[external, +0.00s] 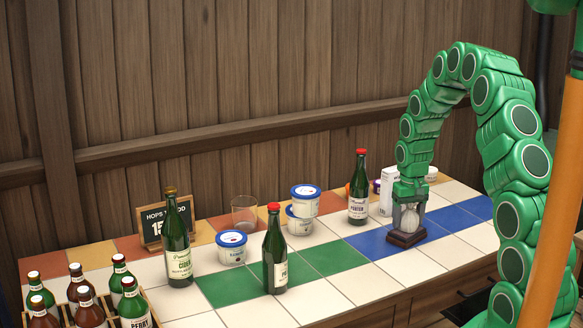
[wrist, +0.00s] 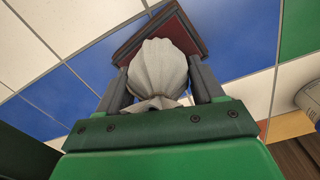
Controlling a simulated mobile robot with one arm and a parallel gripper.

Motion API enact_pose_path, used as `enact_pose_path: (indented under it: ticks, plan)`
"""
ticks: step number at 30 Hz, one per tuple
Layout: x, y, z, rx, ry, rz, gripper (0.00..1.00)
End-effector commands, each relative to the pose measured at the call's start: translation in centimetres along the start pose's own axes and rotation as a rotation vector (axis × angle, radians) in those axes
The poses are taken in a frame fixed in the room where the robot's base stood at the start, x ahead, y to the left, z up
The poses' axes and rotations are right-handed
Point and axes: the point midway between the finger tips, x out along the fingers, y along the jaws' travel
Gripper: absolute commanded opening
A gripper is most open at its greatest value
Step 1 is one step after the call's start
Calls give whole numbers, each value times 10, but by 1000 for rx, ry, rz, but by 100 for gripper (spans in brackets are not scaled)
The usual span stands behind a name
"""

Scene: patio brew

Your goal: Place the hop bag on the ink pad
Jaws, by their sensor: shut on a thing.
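My gripper (external: 410,207) points down over the blue tiles towards the right end of the counter. It is shut on the hop bag (external: 410,219), a pale cloth pouch tied at the neck. In the wrist view the hop bag (wrist: 158,68) sits between the two dark fingers (wrist: 160,88). The ink pad (external: 405,239) is a small dark block with a reddish-brown top, lying on the blue tiles directly beneath the bag. The ink pad (wrist: 190,27) also shows behind the bag in the wrist view. The bag overlaps the pad; I cannot tell whether they touch.
A red-capped porter bottle (external: 358,192) and a white carton (external: 388,190) stand close by. Stacked tubs (external: 302,210), two green bottles (external: 275,255) (external: 178,245), a glass (external: 245,213) and a bottle crate (external: 150,305) lie further left. White tiles in front are clear.

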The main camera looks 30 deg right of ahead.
Motion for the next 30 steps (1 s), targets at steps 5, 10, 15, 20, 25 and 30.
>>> enact_pose_path:
  ticks: [5,10,15,20,25,30]
  plan:
    - [0,0,0,0,0,0,89]
    - [0,0,0,0,0,0,93]
    - [0,0,0,0,0,0,93]
    - [-6,0,0,0,0,0,93]
    - [-23,0,0,0,2,0,93]
    - [-50,0,-1,-1,4,0,93]
